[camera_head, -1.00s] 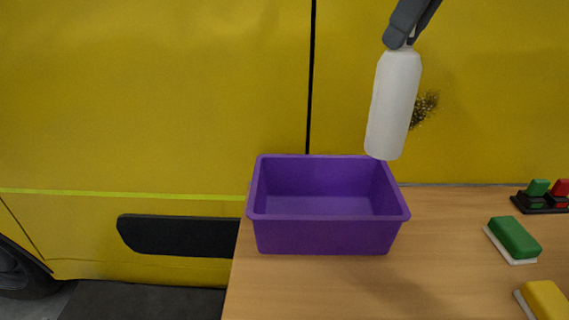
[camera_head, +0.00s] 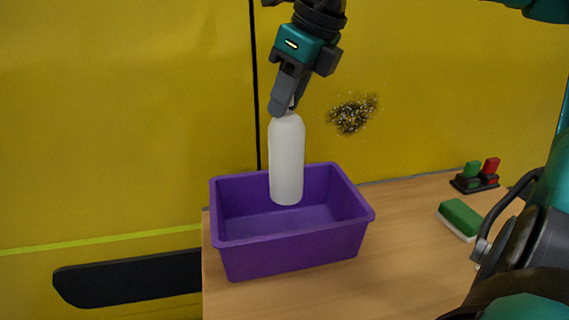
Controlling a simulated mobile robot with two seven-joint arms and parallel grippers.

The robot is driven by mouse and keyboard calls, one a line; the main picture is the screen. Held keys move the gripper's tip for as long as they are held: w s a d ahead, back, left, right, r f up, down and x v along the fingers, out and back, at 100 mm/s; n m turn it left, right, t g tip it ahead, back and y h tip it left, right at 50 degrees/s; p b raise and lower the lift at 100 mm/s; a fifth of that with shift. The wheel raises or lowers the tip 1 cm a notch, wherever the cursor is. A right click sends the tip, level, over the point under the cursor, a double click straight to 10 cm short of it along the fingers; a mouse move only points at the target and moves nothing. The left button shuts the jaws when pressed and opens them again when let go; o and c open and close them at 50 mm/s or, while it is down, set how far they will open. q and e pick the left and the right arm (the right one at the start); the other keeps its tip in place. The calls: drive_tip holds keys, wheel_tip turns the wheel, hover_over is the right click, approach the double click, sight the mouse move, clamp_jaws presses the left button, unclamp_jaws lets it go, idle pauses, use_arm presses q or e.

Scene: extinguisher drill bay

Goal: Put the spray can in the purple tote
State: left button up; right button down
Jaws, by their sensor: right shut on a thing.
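The white spray can (camera_head: 287,160) hangs upright from my right gripper (camera_head: 283,106), which is shut on its top. The can's lower part overlaps the inside of the purple tote (camera_head: 296,250) in the head view. I cannot tell whether its base touches the tote floor. The tote is open at the top, looks otherwise empty, and stands on the left end of the wooden table. My left gripper is not in view.
The wooden table (camera_head: 400,215) is clear just right of the tote. A green sponge (camera_head: 461,217) and a dark holder with green and red pieces (camera_head: 475,178) lie farther right. A yellow vehicle side (camera_head: 130,120) with a dark speckled patch stands behind.

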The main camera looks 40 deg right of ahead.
sight(287, 153)
wheel_tip(287, 153, down, 10)
drive_tip(key=shift+f+b, duration=0.2)
drive_tip(key=shift+b, duration=0.5)
drive_tip(key=shift+f, duration=0.15)
drive_tip(key=c, duration=0.9)
unclamp_jaws()
drive_tip(key=shift+r, duration=0.5)
drive_tip(key=p+v, duration=0.1)
drive_tip(key=v, duration=1)
drive_tip(key=shift+s+r, duration=0.1)
drive_tip(key=shift+s, duration=0.15)
